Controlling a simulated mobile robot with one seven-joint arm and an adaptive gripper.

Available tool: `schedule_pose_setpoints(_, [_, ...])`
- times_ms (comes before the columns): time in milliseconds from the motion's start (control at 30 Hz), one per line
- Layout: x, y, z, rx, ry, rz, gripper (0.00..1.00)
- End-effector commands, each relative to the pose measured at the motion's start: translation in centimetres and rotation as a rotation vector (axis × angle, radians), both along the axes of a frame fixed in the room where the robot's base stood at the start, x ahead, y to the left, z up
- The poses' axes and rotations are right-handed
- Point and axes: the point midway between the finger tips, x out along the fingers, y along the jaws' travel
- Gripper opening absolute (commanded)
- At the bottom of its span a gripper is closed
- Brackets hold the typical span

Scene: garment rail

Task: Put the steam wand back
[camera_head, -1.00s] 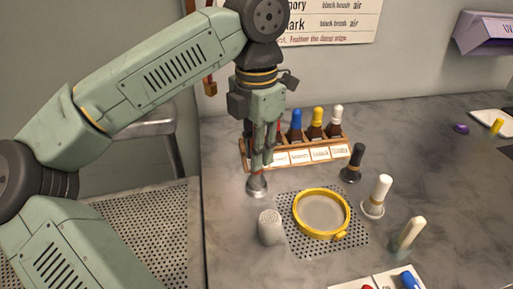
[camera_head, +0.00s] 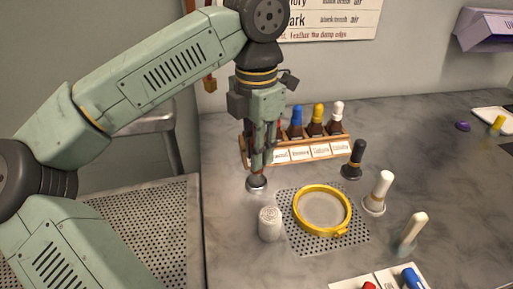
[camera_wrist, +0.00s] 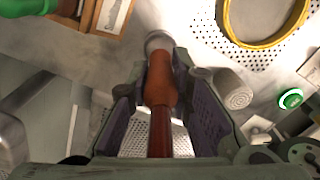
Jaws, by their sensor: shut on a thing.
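A reddish-brown handle with a silver round end, which looks like the steam wand (camera_wrist: 160,84), lies between the fingers of my gripper (camera_wrist: 163,105) in the wrist view. My gripper is shut on it. In the head view my gripper (camera_head: 262,166) points down in front of the bottle rack, with the silver end (camera_head: 257,183) just below the fingertips, at or very near the counter. The handle is mostly hidden by the fingers there. A copper-brown fitting (camera_head: 209,84) hangs on the wall behind my arm; I cannot tell whether it is the wand's holder.
A wooden rack (camera_head: 310,154) of capped bottles stands behind my gripper. A white cylinder (camera_head: 270,223) and a yellow-rimmed hoop (camera_head: 348,222) on a perforated mat stand in front. Several upright brushes (camera_head: 376,196) stand to the right. The right counter (camera_head: 440,170) is mostly clear.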

Motion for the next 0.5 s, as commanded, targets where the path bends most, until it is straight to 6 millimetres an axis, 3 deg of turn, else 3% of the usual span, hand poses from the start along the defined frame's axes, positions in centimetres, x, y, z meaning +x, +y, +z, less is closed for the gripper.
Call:
schedule_pose_setpoints(100, [0.01,-0.01,0.04,-0.001,-0.001,0.000,0.00])
schedule_pose_setpoints(133, [0.01,-0.01,0.04,-0.001,-0.001,0.000,0.20])
schedule_pose_setpoints(500, [0.01,-0.01,0.03,0.000,0.000,0.000,0.43])
